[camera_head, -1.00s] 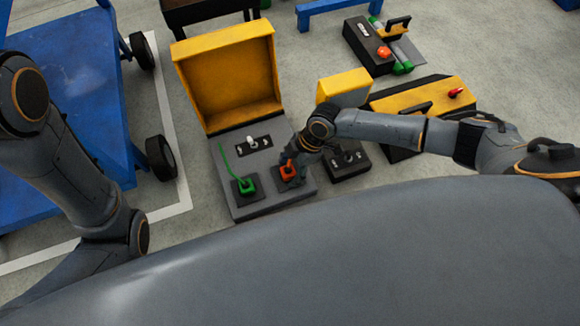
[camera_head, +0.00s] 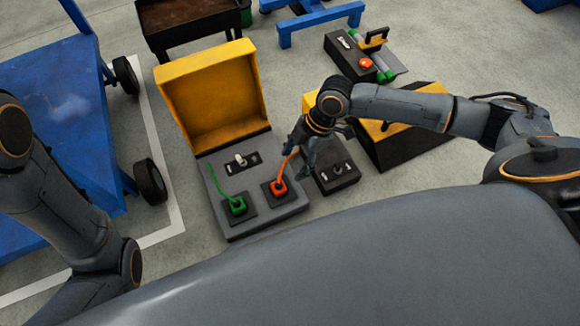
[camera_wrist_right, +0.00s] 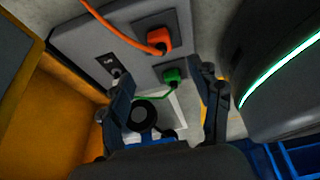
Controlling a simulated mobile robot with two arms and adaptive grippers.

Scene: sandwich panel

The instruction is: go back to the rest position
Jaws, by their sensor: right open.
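My right gripper (camera_head: 308,152) is open and empty in the head view, just above and to the right of the grey panel (camera_head: 262,226) with the raised yellow lid (camera_head: 210,95). In the right wrist view its two fingers (camera_wrist_right: 165,100) stand wide apart with nothing between them. An orange plug with its cable (camera_head: 278,186) and a green plug with its cable (camera_head: 237,204) sit on the panel, apart from the gripper. My left arm (camera_head: 65,200) shows at the left of the head view; its gripper is out of view.
A small dark switch box (camera_head: 336,177) is right beside my right gripper. A yellow and black box (camera_head: 395,148) lies partly behind my right arm. A blue cart (camera_head: 60,110) stands at the left. A box with a red button (camera_head: 350,60) stands at the back right.

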